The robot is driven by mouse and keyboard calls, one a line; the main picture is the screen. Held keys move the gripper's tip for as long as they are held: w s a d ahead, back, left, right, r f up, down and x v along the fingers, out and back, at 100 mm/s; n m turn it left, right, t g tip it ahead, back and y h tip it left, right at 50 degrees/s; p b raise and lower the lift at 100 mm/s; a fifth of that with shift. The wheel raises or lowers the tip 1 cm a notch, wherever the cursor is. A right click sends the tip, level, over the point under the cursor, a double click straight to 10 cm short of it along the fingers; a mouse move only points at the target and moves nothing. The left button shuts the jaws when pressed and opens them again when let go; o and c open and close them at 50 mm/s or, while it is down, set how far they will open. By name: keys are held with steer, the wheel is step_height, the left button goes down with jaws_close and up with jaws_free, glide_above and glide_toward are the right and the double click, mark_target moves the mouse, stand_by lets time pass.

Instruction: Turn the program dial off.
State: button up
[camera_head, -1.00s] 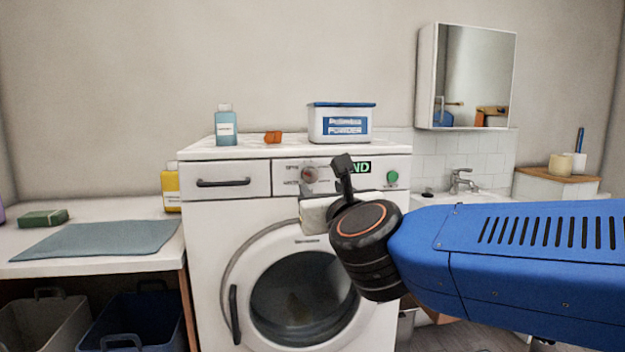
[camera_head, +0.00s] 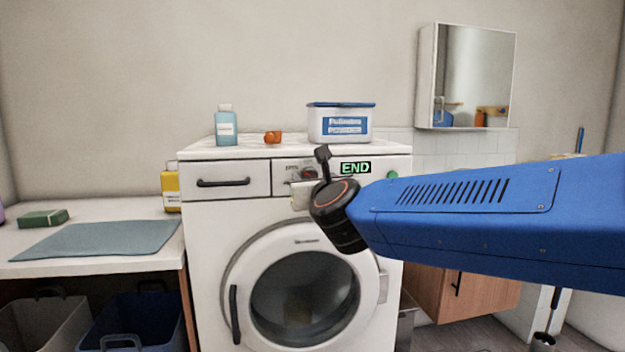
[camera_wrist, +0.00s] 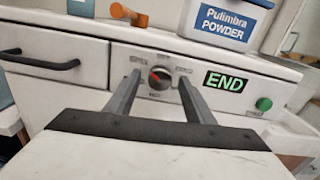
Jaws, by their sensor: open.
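The washing machine (camera_head: 200,260) stands in the middle of the head view. Its program dial (camera_wrist: 160,78) is a round knob with a dark face and a red mark, set in the panel with small labels around it. It also shows in the head view (camera_head: 309,174), partly covered by my arm's end. The display (camera_wrist: 225,82) reads END in green. My gripper (camera_wrist: 158,84) is open, with one finger at each side of the dial in the wrist view. I cannot tell whether the fingers touch it. In the head view the fingers are mostly hidden.
A green button (camera_wrist: 264,104) sits right of the display. The drawer handle (camera_wrist: 40,58) is on the left. A powder box (camera_head: 340,123), a blue bottle (camera_head: 226,128) and an orange item (camera_head: 272,137) stand on top. The round door (camera_head: 300,295) is below.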

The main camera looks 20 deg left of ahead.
steer(key=c, duration=1.1)
steer(key=shift+n, duration=0.3)
